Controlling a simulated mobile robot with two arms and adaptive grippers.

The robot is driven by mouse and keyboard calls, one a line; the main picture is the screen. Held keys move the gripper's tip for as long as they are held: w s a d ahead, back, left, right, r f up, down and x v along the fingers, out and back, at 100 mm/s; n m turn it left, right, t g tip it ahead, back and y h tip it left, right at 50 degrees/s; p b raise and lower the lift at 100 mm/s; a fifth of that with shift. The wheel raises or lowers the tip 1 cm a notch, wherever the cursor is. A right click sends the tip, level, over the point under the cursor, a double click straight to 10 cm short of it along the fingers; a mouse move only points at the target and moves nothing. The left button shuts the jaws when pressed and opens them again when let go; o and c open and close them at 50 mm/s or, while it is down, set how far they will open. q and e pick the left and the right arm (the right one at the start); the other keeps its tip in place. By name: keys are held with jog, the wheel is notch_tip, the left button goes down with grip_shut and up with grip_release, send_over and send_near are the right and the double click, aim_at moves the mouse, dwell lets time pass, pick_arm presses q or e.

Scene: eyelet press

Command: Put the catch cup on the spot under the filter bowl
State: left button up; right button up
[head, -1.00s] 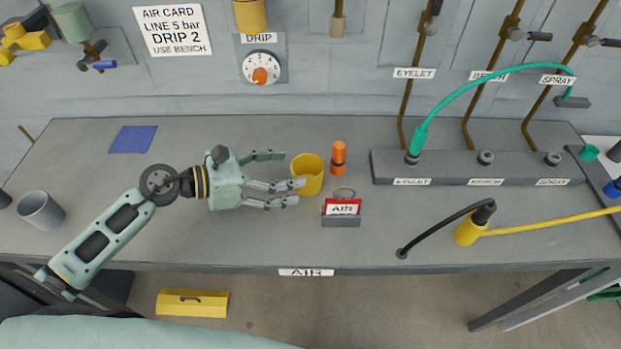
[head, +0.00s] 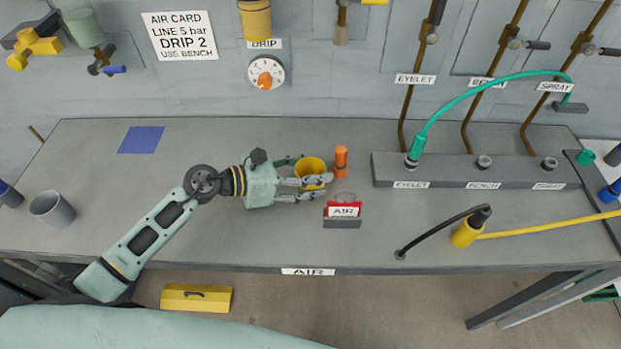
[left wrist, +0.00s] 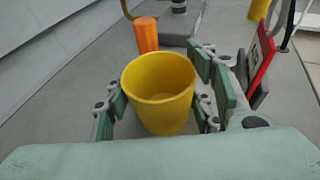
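A yellow cup (head: 312,168), taken as the catch cup, stands upright and looks empty on the grey bench. My left gripper (head: 314,188) is at the cup with its fingers on either side. In the left wrist view the cup (left wrist: 158,95) stands between the spread fingers (left wrist: 160,108), with a small gap visible at the left finger; contact on the right is unclear. A yellow bowl (head: 255,20) hangs on the wall above the DRIP label, probably the filter bowl. No marked spot shows directly below it. My right gripper is not in view.
An orange cylinder (head: 341,160) stands just behind the cup. A red AIR tag on a holder (head: 343,212) is close on the right. A blue square (head: 141,139) and a grey cup (head: 52,208) are at the left. The left-middle bench is clear.

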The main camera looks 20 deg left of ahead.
pick_arm(q)
jog(key=c, duration=0.7)
jog(key=shift+r, duration=0.15)
